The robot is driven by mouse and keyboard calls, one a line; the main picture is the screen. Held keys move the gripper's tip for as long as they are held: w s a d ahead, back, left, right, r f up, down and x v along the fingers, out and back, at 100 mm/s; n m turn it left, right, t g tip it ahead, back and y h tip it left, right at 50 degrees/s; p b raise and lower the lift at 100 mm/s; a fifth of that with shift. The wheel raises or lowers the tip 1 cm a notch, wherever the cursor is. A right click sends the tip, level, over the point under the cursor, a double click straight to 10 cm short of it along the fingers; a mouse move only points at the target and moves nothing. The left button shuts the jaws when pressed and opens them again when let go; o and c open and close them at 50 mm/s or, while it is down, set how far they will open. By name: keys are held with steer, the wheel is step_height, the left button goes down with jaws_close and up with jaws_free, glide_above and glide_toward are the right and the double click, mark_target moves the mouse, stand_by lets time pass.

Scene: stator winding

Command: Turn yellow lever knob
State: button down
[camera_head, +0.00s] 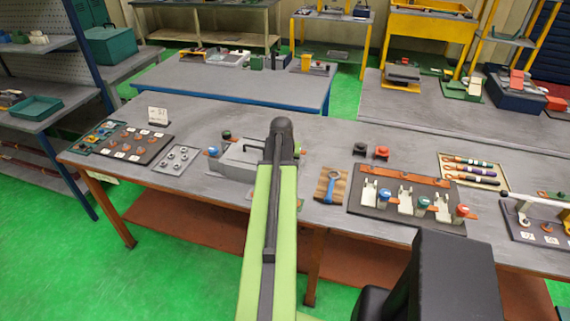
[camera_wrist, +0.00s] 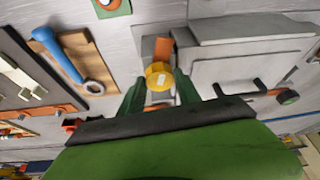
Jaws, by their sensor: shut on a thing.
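The yellow lever knob (camera_wrist: 160,77) shows in the middle of the wrist view, with a pale mark on its face. An orange part (camera_wrist: 164,48) sits just beyond it, beside a grey box-like fixture (camera_wrist: 235,62). My gripper (camera_wrist: 160,92) has its two green fingers on either side of the knob and is shut on it. In the head view my green arm reaches over the table and hides the knob and the fingertips. The grey fixture (camera_head: 238,158) shows there just left of my arm.
A blue-handled tool (camera_wrist: 58,53) lies on a wooden board (camera_wrist: 92,58) left of the knob in the wrist view. In the head view a dark board with white brackets (camera_head: 377,220) is to the right. A small grey tray (camera_head: 176,158) is to the left.

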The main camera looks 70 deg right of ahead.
steer(key=n, duration=0.2)
steer(key=n+t+y, duration=0.1)
steer(key=n, duration=0.1)
steer(key=shift+s+n+t, duration=0.2)
steer(key=shift+n+t, duration=0.1)
steer(key=n, duration=0.2)
steer(key=n+t+y, duration=0.1)
steer(key=n, duration=0.2)
steer(key=shift+s+d+y, duration=0.1)
steer(key=shift+d+y, duration=0.05)
steer(key=shift+y, duration=0.15)
steer(key=n+y, duration=0.1)
steer(key=n, duration=0.2)
steer(key=n+t+y, duration=0.1)
steer(key=n, duration=0.1)
steer(key=shift+d+n, duration=0.15)
steer(key=shift+n, duration=0.25)
steer(key=shift+n+y, duration=0.6)
steer(key=shift+n, duration=1)
steer(key=shift+f+n, duration=0.1)
steer(key=shift+n, duration=0.4)
steer(key=c, duration=0.9)
jaws_free()
steer(key=shift+o, duration=0.2)
